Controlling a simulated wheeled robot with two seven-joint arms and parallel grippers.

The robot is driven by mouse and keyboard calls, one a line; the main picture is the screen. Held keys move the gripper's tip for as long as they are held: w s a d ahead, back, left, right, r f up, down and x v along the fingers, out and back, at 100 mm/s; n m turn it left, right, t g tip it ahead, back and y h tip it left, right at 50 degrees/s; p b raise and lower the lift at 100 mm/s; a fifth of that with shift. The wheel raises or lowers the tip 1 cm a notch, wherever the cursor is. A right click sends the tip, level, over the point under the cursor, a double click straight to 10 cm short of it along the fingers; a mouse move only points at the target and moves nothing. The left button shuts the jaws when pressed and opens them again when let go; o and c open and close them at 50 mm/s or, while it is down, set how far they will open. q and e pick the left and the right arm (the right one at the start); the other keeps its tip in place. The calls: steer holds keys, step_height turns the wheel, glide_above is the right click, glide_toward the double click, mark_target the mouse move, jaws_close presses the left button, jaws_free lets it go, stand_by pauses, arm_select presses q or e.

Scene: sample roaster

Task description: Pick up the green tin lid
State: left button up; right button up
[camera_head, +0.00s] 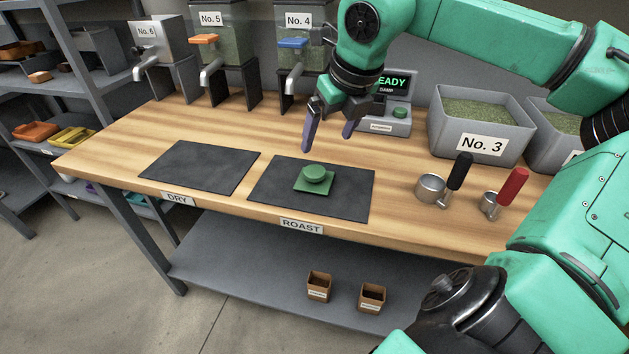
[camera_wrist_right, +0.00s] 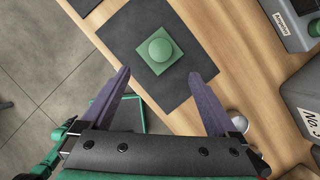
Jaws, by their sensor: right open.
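The green tin lid (camera_head: 315,179) is a square plate with a round knob on top. It lies flat on the dark mat labelled ROAST (camera_head: 265,190). In the right wrist view the lid (camera_wrist_right: 160,52) shows beyond the fingertips, roughly midway between them. My right gripper (camera_head: 329,138) is open and empty, above the table behind the lid and apart from it. Its two purple fingers also show in the right wrist view (camera_wrist_right: 160,78). My left gripper is not in view.
The DRY mat (camera_head: 200,167) is bare. A grey No. 3 bin (camera_head: 480,149) and a machine with a READY screen (camera_head: 391,85) stand behind. Two small brown boxes sit on the lower shelf (camera_head: 250,285).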

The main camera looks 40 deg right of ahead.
mark_target(315, 171)
steer(key=p+x, duration=0.1)
steer(key=x, duration=1)
steer(key=shift+d+f, duration=0.1)
steer(key=shift+f, duration=0.15)
steer(key=shift+w+f, duration=0.25)
steer(key=shift+f, duration=0.1)
steer(key=shift+s, duration=0.1)
steer(key=c, duration=1.4)
